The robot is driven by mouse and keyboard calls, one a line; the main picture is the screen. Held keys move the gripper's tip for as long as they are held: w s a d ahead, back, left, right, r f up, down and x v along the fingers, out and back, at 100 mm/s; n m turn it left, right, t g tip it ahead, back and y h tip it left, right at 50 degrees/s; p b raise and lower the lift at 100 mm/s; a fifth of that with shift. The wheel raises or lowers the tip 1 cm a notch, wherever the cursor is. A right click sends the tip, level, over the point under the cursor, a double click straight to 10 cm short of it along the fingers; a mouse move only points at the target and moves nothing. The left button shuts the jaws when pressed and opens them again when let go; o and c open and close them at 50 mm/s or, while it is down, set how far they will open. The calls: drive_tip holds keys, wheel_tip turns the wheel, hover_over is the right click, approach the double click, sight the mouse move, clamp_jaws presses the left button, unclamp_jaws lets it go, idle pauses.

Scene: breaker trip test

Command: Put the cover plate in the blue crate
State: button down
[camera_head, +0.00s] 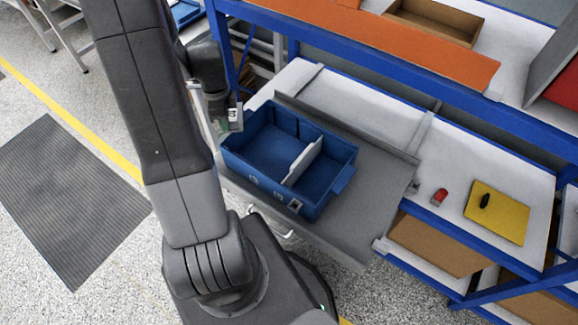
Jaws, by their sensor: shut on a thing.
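The blue crate (331,203) stands on a grey surface in the middle of the view. A pale divider (303,161) splits it into two compartments, and the visible parts of their floors look bare. My gripper (228,122) points down by the crate's far left corner. It is shut on a small, thin, pale grey thing (238,117), seen almost edge-on, that looks like the cover plate. Most of it is hidden by the gripper, and I cannot tell whether it is over the rim or just outside it.
A red thing (440,196) and a yellow mat (497,213) with a small black thing (485,201) lie on the bench at the right. An orange-edged shelf (370,46) with a cardboard tray (434,22) hangs above. My arm hides the floor left of the crate.

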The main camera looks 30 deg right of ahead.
drive_tip(key=s+d+f+m, duration=0.1)
drive_tip(key=s+d+m, duration=0.35)
drive_tip(key=m, duration=0.35)
drive_tip(key=f, duration=0.7)
drive_tip(key=f+b, duration=0.1)
drive_tip(key=f, duration=0.2)
drive_tip(key=shift+s+a+f, duration=0.15)
drive_tip(key=shift+s+f, duration=0.1)
drive_tip(key=shift+f, duration=0.1)
drive_tip(key=shift+f, duration=0.1)
drive_tip(key=c, duration=1.9)
unclamp_jaws()
drive_tip(key=shift+b, duration=0.3)
drive_tip(key=shift+c, duration=0.2)
drive_tip(key=o, duration=0.4)
wheel_tip(320, 180, up, 12)
drive_tip(key=shift+p, duration=0.3)
